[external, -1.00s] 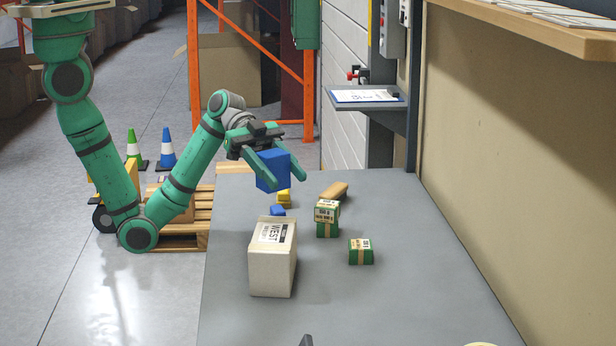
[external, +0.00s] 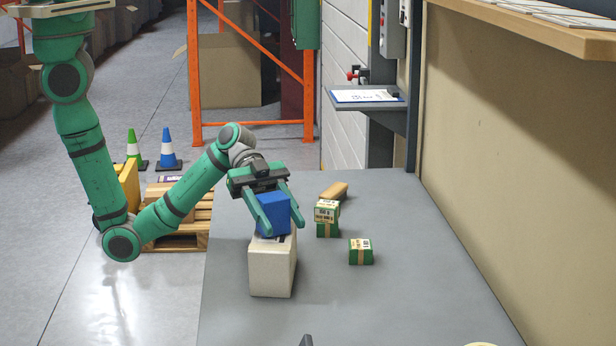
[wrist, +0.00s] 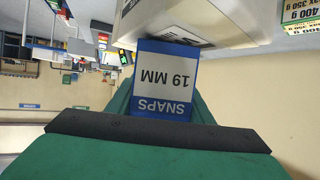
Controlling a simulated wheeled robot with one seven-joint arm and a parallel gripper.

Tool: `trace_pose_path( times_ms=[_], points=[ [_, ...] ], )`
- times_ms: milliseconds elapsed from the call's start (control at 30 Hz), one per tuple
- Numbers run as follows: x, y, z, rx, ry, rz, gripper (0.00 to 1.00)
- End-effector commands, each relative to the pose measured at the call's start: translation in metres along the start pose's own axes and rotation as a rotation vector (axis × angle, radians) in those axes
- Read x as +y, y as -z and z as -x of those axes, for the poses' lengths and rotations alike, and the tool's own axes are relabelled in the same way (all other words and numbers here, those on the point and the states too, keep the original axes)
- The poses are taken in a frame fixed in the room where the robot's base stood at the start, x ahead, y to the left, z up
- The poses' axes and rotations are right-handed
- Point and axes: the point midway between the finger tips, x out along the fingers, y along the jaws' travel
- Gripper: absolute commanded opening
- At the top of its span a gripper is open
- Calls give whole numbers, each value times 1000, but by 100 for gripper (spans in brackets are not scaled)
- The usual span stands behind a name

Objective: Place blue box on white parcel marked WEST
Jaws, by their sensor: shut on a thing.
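The blue box (external: 274,212) is held between the two fingers of my gripper (external: 281,222), which is shut on it. In the wrist view the blue box (wrist: 163,85) shows a label face reading SNAPS 19 MM, upside down. The white parcel (external: 270,272) stands upright on the grey table, directly under the blue box. Its WEST label is mostly covered by the box and fingers. The white parcel (wrist: 200,18) also shows in the wrist view, close against the box. I cannot tell whether the box touches the parcel's top or hangs just above it.
Two stacked green boxes (external: 327,229) stand right of the parcel, with another green box (external: 360,252) nearer the front. A tan object (external: 335,190) lies behind them. The wall (external: 490,170) bounds the table (external: 420,300) on the right. The front right of the table is clear.

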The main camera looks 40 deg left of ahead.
Motion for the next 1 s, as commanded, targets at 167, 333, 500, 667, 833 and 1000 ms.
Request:
trace_pose_path(
  times_ms=[167, 333, 500, 667, 833, 1000],
  points=[
    [0, -2, -1, 0, 0, -1, 21],
    [0, -3, -1, 0, 0, -1, 21],
    [0, -5, -2, 0, 0, -1, 65],
    [0, -5, -2, 0, 0, -1, 65],
    [0, -3, -1, 0, 0, -2, 65],
    [-1, -2, 16, 1, 3, -1, 65]
  ],
)
